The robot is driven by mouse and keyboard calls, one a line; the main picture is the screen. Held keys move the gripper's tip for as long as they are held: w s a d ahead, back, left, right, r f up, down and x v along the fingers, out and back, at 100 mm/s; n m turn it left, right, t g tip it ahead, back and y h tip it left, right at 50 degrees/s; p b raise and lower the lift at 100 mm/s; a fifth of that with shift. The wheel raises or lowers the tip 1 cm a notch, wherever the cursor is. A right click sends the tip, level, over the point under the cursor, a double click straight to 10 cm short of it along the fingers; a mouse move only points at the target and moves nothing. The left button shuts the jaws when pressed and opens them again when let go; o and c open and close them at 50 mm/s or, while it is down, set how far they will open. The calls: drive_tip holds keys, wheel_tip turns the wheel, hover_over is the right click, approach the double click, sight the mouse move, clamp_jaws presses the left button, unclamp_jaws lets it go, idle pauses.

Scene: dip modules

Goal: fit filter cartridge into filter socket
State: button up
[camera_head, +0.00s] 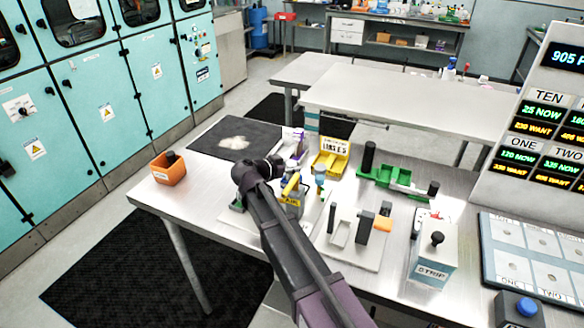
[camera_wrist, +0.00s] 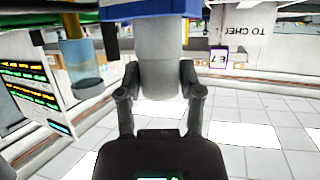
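A grey cylinder (camera_wrist: 160,62) stands between my gripper's fingers (camera_wrist: 157,82) in the wrist view, which is upside down. Both fingers lie close along its sides and look shut on it. A wider blue part (camera_wrist: 150,9) adjoins its far end. I take the cylinder for the filter cartridge, but no label confirms it. In the head view my gripper is mostly hidden behind my dark arm, near the yellow AIR module (camera_head: 291,198). I cannot identify the filter socket.
A yellow labelled bin (camera_head: 329,160) and a green fixture with black posts (camera_head: 398,180) stand behind. A white fixture (camera_head: 345,228) and the STRIP box (camera_head: 433,258) are right of my arm. An orange bin (camera_head: 168,174) stands left; bare table lies between it and the modules.

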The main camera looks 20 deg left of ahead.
drive_tip(key=o, duration=0.4)
drive_tip(key=shift+r, duration=0.15)
drive_tip(key=p+v, duration=0.5)
drive_tip(key=v, duration=0.7)
drive_tip(key=shift+r, duration=0.1)
idle(0.8)
